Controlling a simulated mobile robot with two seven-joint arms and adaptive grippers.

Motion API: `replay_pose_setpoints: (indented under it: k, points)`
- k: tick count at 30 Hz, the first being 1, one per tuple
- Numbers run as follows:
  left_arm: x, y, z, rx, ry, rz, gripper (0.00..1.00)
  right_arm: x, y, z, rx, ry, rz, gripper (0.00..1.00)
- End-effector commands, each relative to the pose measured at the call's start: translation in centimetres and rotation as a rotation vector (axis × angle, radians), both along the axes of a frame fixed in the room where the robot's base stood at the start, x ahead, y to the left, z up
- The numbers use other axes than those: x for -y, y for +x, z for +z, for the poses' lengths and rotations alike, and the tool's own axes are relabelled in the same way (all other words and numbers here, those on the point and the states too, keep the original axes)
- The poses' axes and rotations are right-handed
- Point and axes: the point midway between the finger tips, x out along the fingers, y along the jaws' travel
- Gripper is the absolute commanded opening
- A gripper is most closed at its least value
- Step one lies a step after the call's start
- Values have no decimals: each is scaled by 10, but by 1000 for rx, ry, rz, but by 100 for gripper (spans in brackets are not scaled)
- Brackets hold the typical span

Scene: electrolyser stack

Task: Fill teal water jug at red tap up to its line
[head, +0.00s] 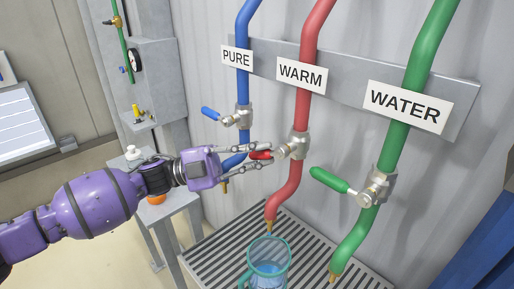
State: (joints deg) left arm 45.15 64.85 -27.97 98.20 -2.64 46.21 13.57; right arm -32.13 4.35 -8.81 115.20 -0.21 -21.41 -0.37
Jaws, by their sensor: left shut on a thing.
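The clear teal jug (268,262) stands on the drain grate under the red pipe's outlet, its bottom cut off by the picture's lower edge. Bluish water seems to show inside; I cannot make out the line. A short blue trace under the outlet looks like water running into the jug. The red tap handle (262,155) joins a silver valve on the red pipe (309,80) labelled WARM. My left gripper (268,156) is shut on this handle, one finger above and one below. My right gripper is out of view.
A blue PURE pipe (244,75) with a blue handle stands left, partly behind my gripper. A green WATER pipe (401,120) with a green handle (330,180) stands right. The slatted grate (215,255) is clear left of the jug. A small grey table (178,208) stands behind my arm.

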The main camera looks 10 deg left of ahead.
Motion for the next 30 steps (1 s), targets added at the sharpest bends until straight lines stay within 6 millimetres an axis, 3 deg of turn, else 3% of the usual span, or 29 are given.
replay_pose_setpoints:
  k: [12,13,18,30]
  points:
    - [2,-2,-7,-39,-54,-1,0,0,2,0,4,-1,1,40]
    - [2,-2,-7,-39,-54,-1,16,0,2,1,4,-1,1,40]
    - [2,-2,-6,-38,-53,-1,35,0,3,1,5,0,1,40]
    - [-7,-4,-9,-40,-53,2,35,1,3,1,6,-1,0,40]
